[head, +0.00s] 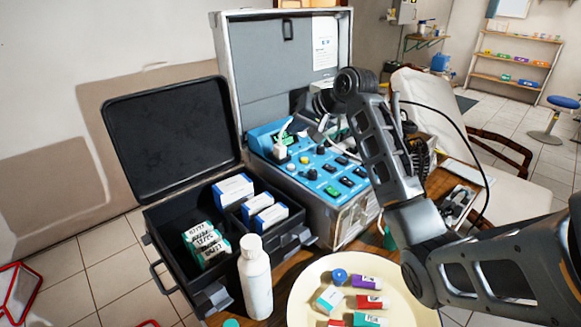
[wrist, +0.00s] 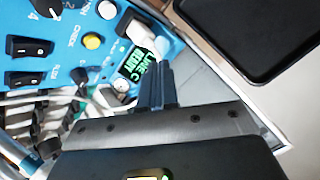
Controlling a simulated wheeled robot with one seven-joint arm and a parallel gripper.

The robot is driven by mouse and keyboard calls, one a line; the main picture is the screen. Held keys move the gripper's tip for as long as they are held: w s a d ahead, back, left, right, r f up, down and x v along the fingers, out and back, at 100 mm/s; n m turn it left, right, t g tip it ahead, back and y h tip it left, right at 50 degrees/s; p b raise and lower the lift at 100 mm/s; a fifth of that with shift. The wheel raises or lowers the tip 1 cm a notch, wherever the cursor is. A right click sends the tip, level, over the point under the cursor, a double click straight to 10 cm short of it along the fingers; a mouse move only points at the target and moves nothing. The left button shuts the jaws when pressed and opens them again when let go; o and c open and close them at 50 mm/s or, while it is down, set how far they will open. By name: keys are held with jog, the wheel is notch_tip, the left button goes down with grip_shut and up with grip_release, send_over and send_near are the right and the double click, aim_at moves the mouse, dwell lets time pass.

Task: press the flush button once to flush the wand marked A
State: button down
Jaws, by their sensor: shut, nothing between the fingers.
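The blue control panel (head: 325,172) sits in the open metal case, with knobs, round buttons and rocker switches. The wrist view shows a yellow round button (wrist: 92,41), white round buttons (wrist: 107,10) and black rocker switches (wrist: 24,46); I cannot tell which one is the flush button. A small green display (wrist: 135,70) reads "LINE C READY". My gripper (wrist: 158,80) is shut and empty, its fingertips over the panel beside the display. In the head view my arm's links hide most of it. No wand marked A can be read.
A black open case (head: 170,235) with several boxes stands left of the panel. A white bottle (head: 255,278) and a cream plate (head: 300,310) with small labelled boxes are in front. White hoses (wrist: 60,95) run beside the panel. The raised metal lid (head: 270,70) stands behind.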

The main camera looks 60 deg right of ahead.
jog(key=b, duration=0.7)
send_over(291, 166)
jog(key=s, duration=0.1)
notch_tip(291, 166, down, 7)
jog(key=shift+s+d+r, duration=0.1)
jog(key=shift+r, duration=0.1)
jog(key=shift+f, duration=0.95)
dwell(0.5)
jog(key=shift+f, duration=0.35)
jog(key=shift+f, duration=0.5)
dwell(0.8)
jog(key=shift+r+p, duration=0.9)
jog(key=shift+p, duration=0.3)
jog(key=shift+r, duration=0.1)
